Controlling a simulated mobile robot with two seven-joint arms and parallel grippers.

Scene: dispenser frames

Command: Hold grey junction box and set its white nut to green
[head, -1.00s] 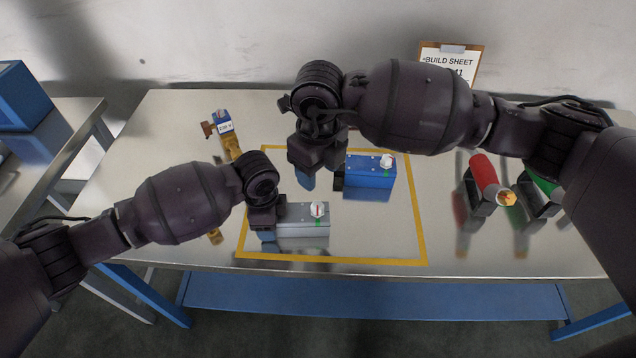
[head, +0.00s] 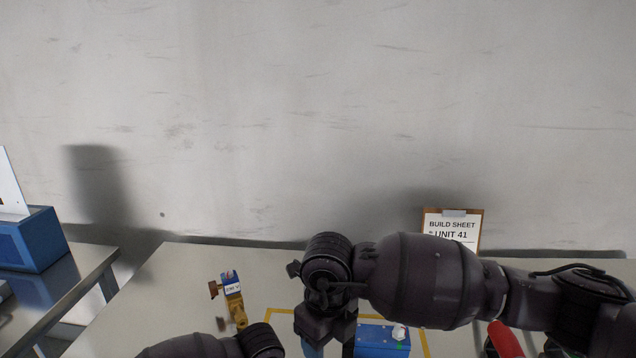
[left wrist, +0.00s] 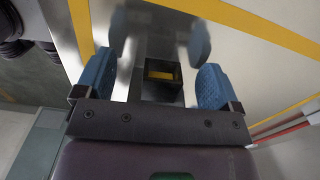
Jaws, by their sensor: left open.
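The grey junction box is out of the head view, below its lower edge. In the left wrist view my left gripper (left wrist: 158,70) is open, its two blue fingertips spread apart. A dark grey boxy piece with a square opening (left wrist: 162,77) shows between the fingers; I cannot tell whether it is the junction box. No white nut of the grey box shows. In the head view my right gripper (head: 330,347) points down left of a blue box (head: 375,340). Its fingers look apart, with the tips cut off by the frame. The blue box carries a white nut (head: 399,332) and a green mark.
A brass fitting with a blue top and a label (head: 232,292) stands on the table at the left. A build sheet clipboard (head: 452,230) stands at the back wall. A red cylinder (head: 505,340) is at the right. Yellow tape (head: 282,312) outlines the work area.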

